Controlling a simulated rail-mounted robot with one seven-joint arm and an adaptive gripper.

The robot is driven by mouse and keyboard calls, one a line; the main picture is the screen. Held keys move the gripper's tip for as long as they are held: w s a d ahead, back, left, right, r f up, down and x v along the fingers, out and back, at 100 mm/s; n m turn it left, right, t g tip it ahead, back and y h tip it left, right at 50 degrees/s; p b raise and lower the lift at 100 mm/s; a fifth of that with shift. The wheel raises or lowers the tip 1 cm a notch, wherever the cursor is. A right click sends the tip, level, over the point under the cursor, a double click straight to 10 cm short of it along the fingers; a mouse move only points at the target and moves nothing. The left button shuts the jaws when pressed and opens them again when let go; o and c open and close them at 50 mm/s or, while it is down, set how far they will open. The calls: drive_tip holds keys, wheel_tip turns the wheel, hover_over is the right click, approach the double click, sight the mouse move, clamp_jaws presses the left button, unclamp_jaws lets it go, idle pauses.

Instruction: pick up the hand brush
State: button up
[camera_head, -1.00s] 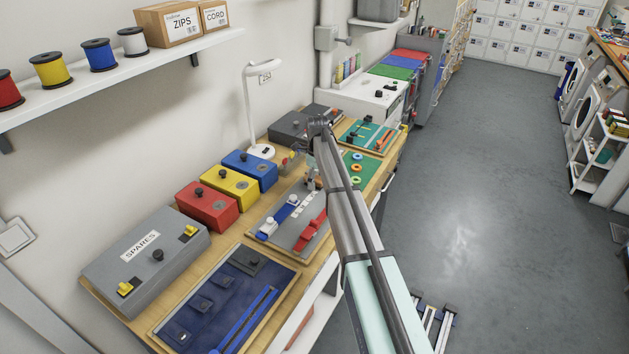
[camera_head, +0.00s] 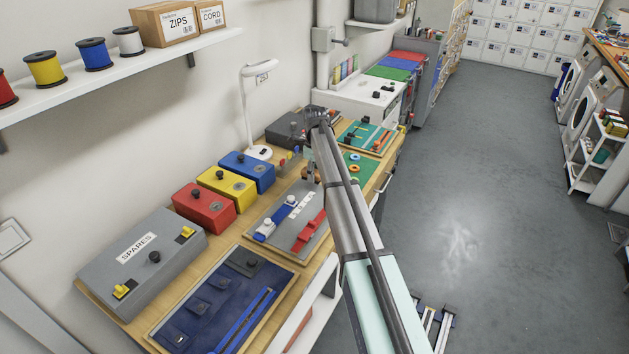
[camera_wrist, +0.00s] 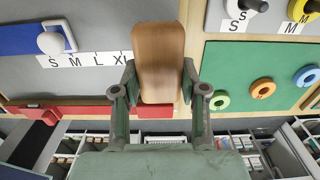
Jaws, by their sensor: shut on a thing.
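The hand brush shows in the wrist view as a light brown wooden piece (camera_wrist: 158,55) standing between the fingers. My gripper (camera_wrist: 158,82) is shut on it, with one dark green finger against each side. Any bristles are hidden in this view. In the head view my gripper (camera_head: 311,168) is over the far part of the workbench, partly behind my own arm. Only a small brown bit of the brush shows there. I cannot tell how far it is above the bench.
Below the gripper lie a grey size board (camera_head: 283,232) with blue and red sliders and a green board (camera_head: 357,171) with coloured rings. Red, yellow and blue boxes (camera_head: 228,186) and a white lamp (camera_head: 247,105) stand along the wall side.

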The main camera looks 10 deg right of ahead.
sight(315, 171)
wheel_tip(315, 171, up, 17)
drive_tip(key=b, duration=0.4)
drive_tip(key=shift+f, duration=0.15)
drive_tip(key=shift+o, duration=0.8)
drive_tip(key=shift+p, duration=0.35)
drive_tip(key=shift+p, duration=0.3)
